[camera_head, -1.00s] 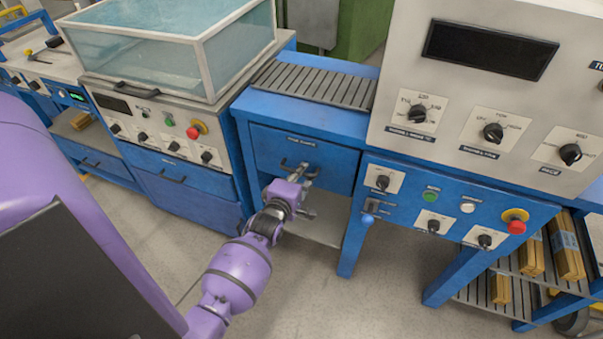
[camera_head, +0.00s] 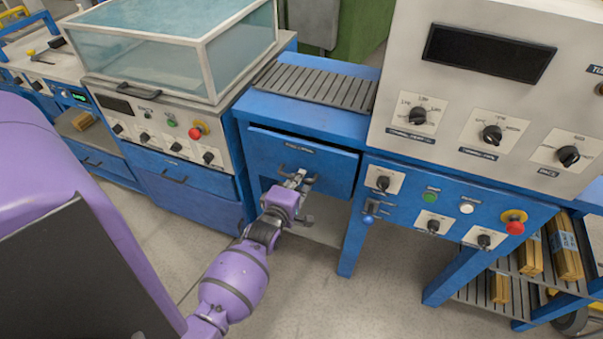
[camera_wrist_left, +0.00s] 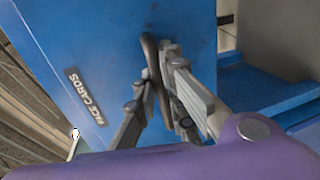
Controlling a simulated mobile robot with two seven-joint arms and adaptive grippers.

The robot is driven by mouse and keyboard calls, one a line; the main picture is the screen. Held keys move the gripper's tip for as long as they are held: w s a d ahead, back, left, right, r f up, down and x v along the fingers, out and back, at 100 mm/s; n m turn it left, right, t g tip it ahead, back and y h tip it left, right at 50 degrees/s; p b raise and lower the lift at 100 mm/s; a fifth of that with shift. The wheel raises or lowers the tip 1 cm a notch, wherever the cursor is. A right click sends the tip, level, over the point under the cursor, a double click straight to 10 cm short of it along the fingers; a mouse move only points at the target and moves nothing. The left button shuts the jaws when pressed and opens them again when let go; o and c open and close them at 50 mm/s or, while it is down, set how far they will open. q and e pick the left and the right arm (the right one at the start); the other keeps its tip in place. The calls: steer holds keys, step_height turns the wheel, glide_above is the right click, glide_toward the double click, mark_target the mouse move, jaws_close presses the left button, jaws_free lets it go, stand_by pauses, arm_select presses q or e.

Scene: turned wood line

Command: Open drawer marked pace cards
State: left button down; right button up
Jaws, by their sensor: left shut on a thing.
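The blue drawer marked PACE CARDS (camera_head: 333,169) is under the slatted top in the middle of the head view. It stands slightly out from its frame, with a dark gap along its top edge. My left gripper (camera_head: 297,178) is at the drawer front, shut on the dark bar handle (camera_wrist_left: 149,52). In the wrist view the fingers (camera_wrist_left: 160,85) close around the handle. The inside of the drawer is hidden. My right gripper is not in view.
A control panel (camera_head: 440,206) with knobs and a red stop button (camera_head: 515,228) adjoins on the right. A cabinet with a glass-sided tank (camera_head: 175,55) stands on the left. An open lower shelf (camera_head: 325,232) lies below the drawer. The floor (camera_head: 290,300) in front is bare.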

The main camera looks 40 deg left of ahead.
arm_select(q)
steer(key=f+p+v, duration=0.2)
steer(key=v, duration=0.8)
steer(key=s+f+p+v, duration=0.1)
steer(key=f+p+v, duration=0.1)
steer(key=v, duration=0.9)
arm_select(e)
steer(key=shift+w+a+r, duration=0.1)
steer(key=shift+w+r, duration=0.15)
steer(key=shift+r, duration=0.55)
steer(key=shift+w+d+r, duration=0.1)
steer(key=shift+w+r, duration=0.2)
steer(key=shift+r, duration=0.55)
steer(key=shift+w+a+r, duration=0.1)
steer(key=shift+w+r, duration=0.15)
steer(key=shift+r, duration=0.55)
arm_select(q)
steer(key=c, duration=2.1)
jaws_free()
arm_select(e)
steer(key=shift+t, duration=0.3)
